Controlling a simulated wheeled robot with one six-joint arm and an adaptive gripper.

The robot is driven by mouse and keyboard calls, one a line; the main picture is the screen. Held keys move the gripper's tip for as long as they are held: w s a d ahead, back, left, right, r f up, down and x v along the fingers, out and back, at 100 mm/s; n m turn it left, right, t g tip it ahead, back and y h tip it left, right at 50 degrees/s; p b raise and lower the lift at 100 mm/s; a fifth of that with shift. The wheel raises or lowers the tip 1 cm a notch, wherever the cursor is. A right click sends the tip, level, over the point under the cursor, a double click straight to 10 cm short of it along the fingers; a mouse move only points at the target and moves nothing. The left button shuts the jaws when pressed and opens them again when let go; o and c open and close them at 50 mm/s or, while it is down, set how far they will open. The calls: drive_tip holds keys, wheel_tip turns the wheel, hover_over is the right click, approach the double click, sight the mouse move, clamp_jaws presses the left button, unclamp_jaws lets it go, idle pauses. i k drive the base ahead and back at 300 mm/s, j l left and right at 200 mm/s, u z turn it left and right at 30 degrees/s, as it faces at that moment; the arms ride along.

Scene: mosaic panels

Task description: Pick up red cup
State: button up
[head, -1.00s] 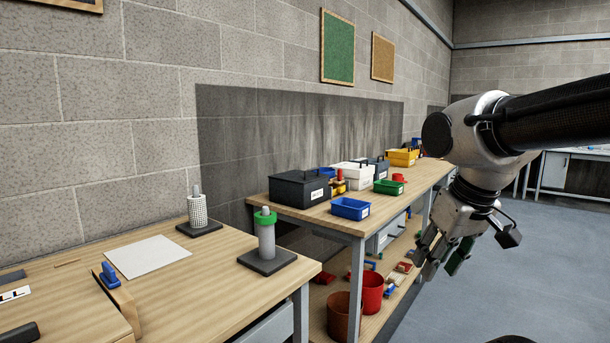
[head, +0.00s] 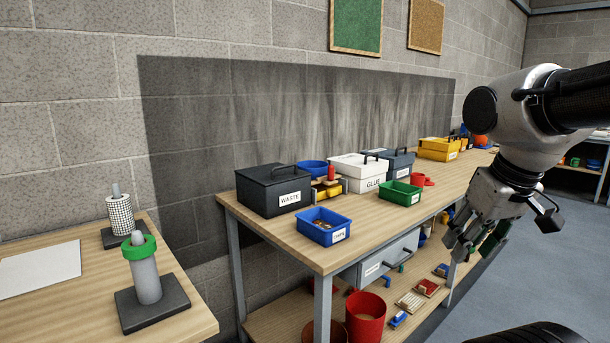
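A small red cup (head: 417,180) stands on the wooden workbench (head: 374,220), behind and right of the green tray, partly hidden by it. A red lid-like piece (head: 429,183) seems to lie beside it. My gripper (head: 470,250) hangs at the right, in front of the bench edge and nearer to me than the cup, with nothing visible in it. Its fingers look spread apart. A larger red bucket (head: 366,318) stands on the lower shelf.
A black WASTE box (head: 272,190), blue tray (head: 323,227), green tray (head: 401,193), white GLUE box (head: 358,173) and yellow box (head: 438,148) stand on the bench. Another table (head: 185,310) with a green-ringed post (head: 146,275) is at left. Floor (head: 530,280) is free at right.

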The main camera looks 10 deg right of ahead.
sight(417, 178)
drive_tip(key=i+l, duration=0.15)
drive_tip(key=l, duration=0.25)
drive_tip(key=i+l, duration=0.1)
drive_tip(key=l, duration=0.25)
drive_tip(key=i+l, duration=0.15)
drive_tip(key=l, duration=0.25)
drive_tip(key=i+l, duration=0.1)
drive_tip(key=l, duration=0.25)
drive_tip(key=i+l, duration=0.15)
drive_tip(key=l, duration=0.25)
drive_tip(key=i+l, duration=0.1)
drive_tip(key=l, duration=0.25)
drive_tip(key=i+l, duration=0.15)
drive_tip(key=l, duration=0.25)
drive_tip(key=i+l, duration=0.1)
drive_tip(key=l, duration=0.25)
drive_tip(key=i+l, duration=0.25)
drive_tip(key=l, duration=0.15)
drive_tip(key=i+l, duration=0.2)
drive_tip(key=l, duration=0.2)
drive_tip(key=i+l, duration=0.25)
drive_tip(key=l, duration=0.2)
drive_tip(key=i+l, duration=0.2)
drive_tip(key=l, duration=0.2)
drive_tip(key=i+j, duration=0.1)
drive_tip(key=i+z, duration=0.05)
